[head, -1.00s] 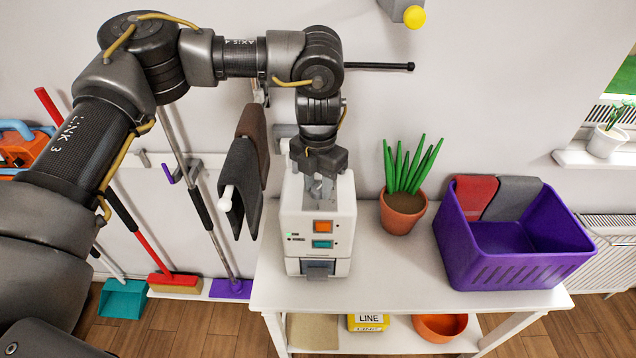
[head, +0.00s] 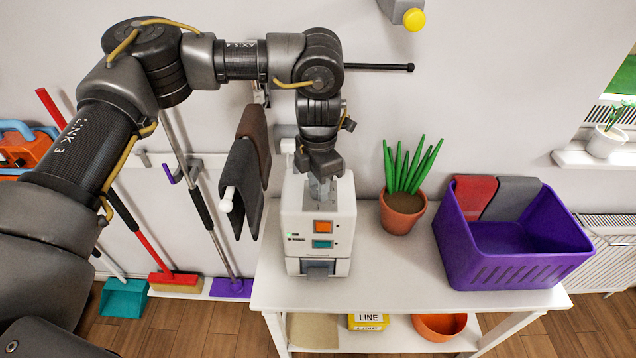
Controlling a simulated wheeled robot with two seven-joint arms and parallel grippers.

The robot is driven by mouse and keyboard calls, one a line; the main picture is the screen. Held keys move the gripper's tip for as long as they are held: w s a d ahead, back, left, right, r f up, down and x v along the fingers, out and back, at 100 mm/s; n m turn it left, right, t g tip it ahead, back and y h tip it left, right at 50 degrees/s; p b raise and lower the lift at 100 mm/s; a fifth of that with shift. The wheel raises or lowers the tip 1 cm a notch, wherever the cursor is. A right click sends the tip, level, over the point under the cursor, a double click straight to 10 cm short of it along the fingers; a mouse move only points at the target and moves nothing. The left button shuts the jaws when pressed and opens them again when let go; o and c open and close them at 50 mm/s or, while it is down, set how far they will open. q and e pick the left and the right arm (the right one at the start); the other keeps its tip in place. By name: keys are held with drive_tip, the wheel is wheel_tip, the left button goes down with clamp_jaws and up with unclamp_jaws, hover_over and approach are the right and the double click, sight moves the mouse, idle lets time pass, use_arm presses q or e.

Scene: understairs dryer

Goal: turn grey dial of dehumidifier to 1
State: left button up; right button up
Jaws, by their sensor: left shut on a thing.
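The dehumidifier (head: 293,261) is a white box on the left end of the white table. Its front has an orange button, a teal button, a small green light and a grey part low down. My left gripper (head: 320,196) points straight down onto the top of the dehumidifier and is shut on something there. The grey dial is hidden by the fingers, so its setting cannot be read. My right gripper is not in view.
A potted plant (head: 403,212) stands just right of the dehumidifier. A purple basket (head: 520,270) with red and grey cloths sits at the table's right end. Dark cloths (head: 240,180) hang on the wall to the left. The table front (head: 400,290) is clear.

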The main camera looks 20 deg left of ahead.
use_arm(q)
drive_tip(key=o, duration=1)
drive_tip(key=shift+w+r, duration=0.1)
drive_tip(key=shift+r, duration=0.5)
wheel_tip(320, 180, up, 10)
drive_tip(key=shift+f+b, duration=0.15)
drive_tip(key=shift+b, duration=0.65)
drive_tip(key=shift+d+f, duration=0.1)
drive_tip(key=shift+d, duration=0.05)
